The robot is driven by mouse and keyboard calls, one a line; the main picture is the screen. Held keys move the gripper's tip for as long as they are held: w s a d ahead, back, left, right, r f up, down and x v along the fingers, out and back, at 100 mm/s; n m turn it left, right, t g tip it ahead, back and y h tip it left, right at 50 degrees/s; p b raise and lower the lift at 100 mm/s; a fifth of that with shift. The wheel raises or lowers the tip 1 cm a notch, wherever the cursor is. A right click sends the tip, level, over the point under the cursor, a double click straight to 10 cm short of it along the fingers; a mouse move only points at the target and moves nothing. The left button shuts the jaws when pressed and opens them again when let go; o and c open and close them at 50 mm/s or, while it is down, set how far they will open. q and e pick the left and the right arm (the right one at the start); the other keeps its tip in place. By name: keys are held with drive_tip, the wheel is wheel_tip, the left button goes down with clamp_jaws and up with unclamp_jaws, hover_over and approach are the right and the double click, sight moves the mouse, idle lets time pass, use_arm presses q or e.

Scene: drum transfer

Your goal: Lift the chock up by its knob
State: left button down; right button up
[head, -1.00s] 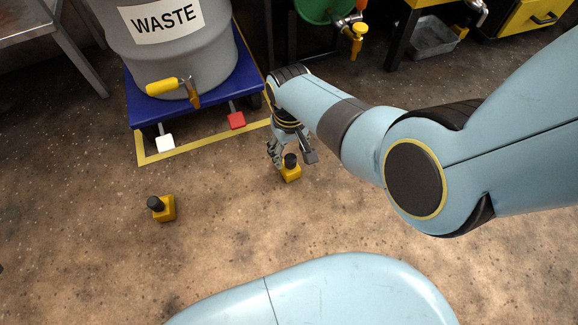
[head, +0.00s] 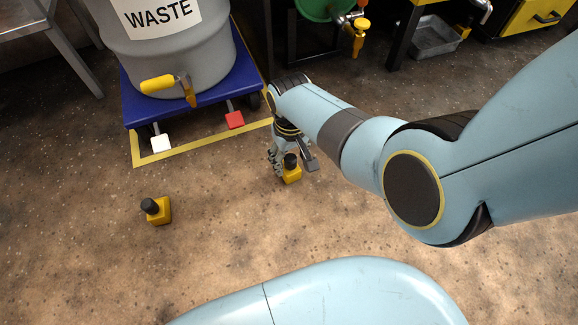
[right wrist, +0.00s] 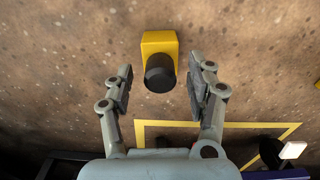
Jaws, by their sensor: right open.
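A yellow chock with a black knob (head: 291,171) stands on the floor at my right gripper in the head view. My right gripper (head: 292,163) is over it, open. In the right wrist view the chock (right wrist: 159,43) shows with its black knob (right wrist: 160,73) between and slightly beyond the fingertips of my right gripper (right wrist: 160,85). There are gaps on both sides, and neither finger touches the knob there. A second yellow chock with a black knob (head: 158,211) stands on the floor to the left. My left gripper is not in view.
A grey drum marked WASTE (head: 170,45) with a yellow-handled tap stands on a blue dolly (head: 137,110). The dolly has a white pedal (head: 160,143) and a red pedal (head: 235,120). Yellow tape (head: 190,146) marks the floor around it. Open floor lies in front.

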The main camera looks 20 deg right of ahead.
drive_tip(key=shift+c, duration=0.2)
clamp_jaws()
drive_tip(key=shift+r, duration=0.15)
idle(0.3)
